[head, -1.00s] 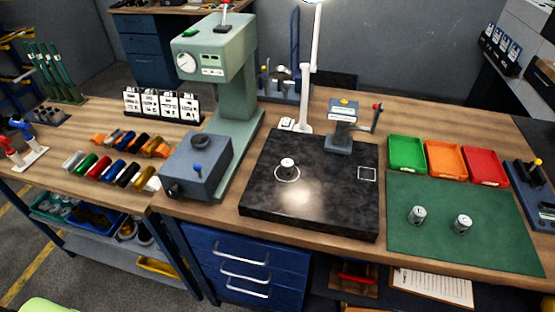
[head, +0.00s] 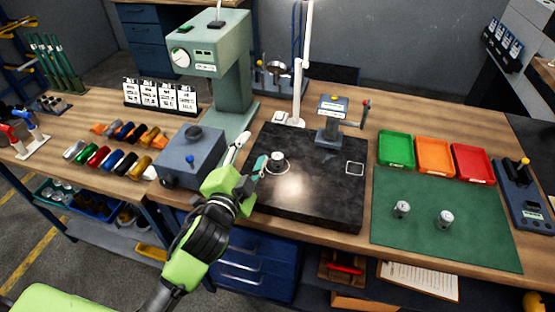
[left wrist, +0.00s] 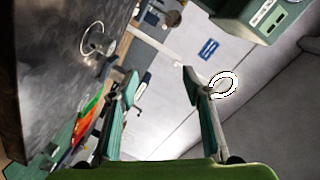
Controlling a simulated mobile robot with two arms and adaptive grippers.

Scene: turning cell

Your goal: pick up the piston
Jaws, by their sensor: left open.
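A small silver piston (head: 277,160) stands inside a marked ring on the black granite plate (head: 310,205). Two similar silver cylinders, one to the left (head: 402,209) and one to the right (head: 445,218), stand on the green mat. My left gripper (head: 250,157) is open, its fingers apart and empty, just left of the piston on the plate, at the plate's left edge. In the left wrist view, the open fingers (left wrist: 157,85) have nothing between them, and the piston (left wrist: 97,42) shows beyond them at the upper left. My right gripper is not in view.
A green press (head: 220,70) with a grey-blue block (head: 192,158) stands left of the plate. A gauge stand (head: 331,118) and a lamp post (head: 299,80) rise behind. Green (head: 396,149), orange (head: 435,157) and red (head: 474,164) trays stand right, behind the mat (head: 440,255).

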